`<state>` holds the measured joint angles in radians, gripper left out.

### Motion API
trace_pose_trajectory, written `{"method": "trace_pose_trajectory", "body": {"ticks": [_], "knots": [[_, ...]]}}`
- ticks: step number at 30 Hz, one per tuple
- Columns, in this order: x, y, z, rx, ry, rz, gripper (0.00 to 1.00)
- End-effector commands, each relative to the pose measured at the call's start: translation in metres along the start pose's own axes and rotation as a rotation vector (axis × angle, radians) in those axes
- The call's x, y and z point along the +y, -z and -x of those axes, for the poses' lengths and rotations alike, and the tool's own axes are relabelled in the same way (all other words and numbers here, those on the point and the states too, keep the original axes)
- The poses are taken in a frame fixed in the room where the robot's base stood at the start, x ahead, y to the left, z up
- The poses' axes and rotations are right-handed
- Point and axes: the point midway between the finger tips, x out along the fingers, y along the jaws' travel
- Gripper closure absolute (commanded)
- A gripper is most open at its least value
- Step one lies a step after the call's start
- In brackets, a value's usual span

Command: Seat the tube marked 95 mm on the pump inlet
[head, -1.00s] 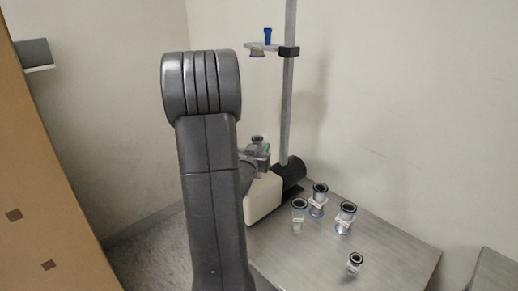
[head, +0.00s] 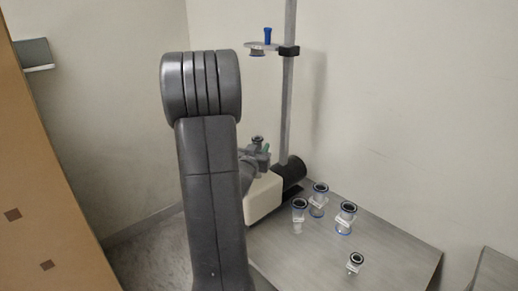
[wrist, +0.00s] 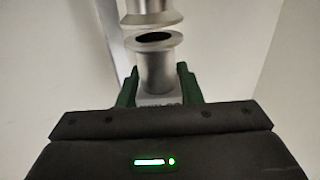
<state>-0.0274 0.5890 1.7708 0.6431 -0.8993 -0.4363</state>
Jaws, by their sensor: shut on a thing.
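My gripper (wrist: 160,88) is shut on a metal tube (wrist: 156,68) in the wrist view. The tube has a flared flange and dark opening at its top. Its label is too blurred to read. A second flanged metal piece (wrist: 152,18) shows just above the opening, apart by a narrow gap; I cannot tell which part it is. In the head view, the held tube's dark-rimmed top (head: 257,140) shows beside my arm, above the pump's pale body (head: 264,197). The pump's black cylinder (head: 292,170) is at the stand's foot. My arm hides much of this area, and I cannot make out the inlet.
A vertical pole (head: 288,110) carries a bracket (head: 263,46) with a blue-topped fitting (head: 267,35). A wall closes the back. The table's front is mostly clear.

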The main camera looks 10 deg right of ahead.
Motion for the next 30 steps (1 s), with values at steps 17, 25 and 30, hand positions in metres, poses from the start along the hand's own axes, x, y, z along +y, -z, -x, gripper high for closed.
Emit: {"method": "trace_pose_trajectory", "body": {"ticks": [17, 25, 30], "knots": [[0.0001, -0.0028, 0.0001, -0.001, 0.0, 0.0, 0.53], [0.0002, -0.004, 0.0004, -0.004, 0.0, 0.001, 0.43], [-0.0002, -0.0045, 0.0074, -0.005, 0.001, 0.001, 0.43]]}}
